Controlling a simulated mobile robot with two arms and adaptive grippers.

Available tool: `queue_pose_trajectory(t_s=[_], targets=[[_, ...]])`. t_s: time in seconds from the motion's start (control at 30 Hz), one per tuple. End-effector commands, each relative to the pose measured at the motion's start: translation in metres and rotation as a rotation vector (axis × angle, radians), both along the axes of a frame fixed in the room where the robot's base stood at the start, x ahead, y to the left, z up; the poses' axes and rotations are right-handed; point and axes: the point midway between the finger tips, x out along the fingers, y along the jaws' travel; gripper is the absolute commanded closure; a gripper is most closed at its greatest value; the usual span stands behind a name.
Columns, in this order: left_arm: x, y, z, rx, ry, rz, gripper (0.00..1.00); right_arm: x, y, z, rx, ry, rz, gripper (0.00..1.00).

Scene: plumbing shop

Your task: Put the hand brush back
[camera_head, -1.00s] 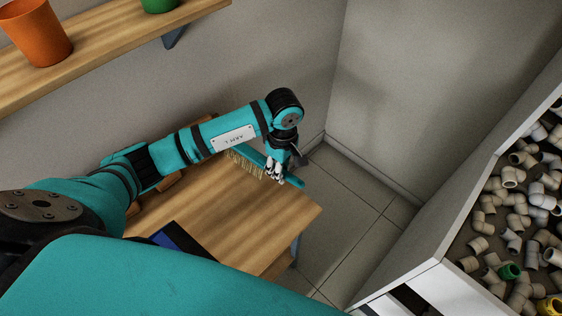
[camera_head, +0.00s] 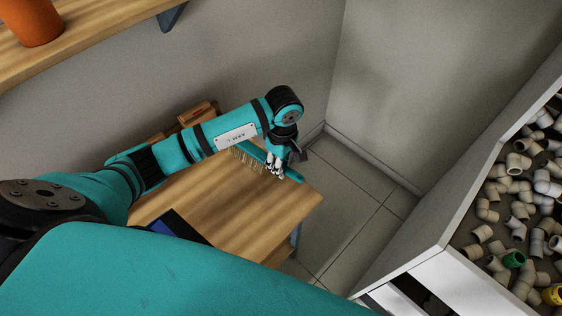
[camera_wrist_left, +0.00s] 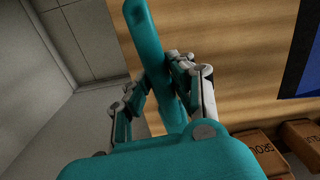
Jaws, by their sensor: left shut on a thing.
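The hand brush (camera_head: 292,174) is teal with pale bristles that show to the left of my left gripper. My left gripper (camera_head: 275,167) is shut on its handle, over the right part of the wooden table (camera_head: 262,206). In the left wrist view the teal handle (camera_wrist_left: 160,65) runs between the two fingers of my left gripper (camera_wrist_left: 163,92). From these views I cannot tell the exact height of the brush over the table. My right gripper is not in view.
A dark blue flat item (camera_head: 172,227) lies on the table. Brown blocks (camera_head: 197,113) stand at the table's back edge by the wall. A wooden shelf (camera_head: 95,35) holds an orange pot (camera_head: 35,20). A white bin of pipe fittings (camera_head: 430,255) stands at the right.

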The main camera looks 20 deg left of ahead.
Motion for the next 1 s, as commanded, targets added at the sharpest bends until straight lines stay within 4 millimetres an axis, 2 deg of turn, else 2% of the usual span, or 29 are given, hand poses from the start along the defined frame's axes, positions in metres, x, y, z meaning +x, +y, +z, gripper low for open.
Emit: queue_pose_trajectory(t_s=[0.7, 1.0], targets=[[0.000, 0.000, -0.038, 0.001, 0.000, -0.001, 1.00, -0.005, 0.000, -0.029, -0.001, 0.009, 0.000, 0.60], [0.000, 0.000, -0.047, 0.001, 0.000, 0.000, 1.00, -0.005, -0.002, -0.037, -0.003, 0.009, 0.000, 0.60]])
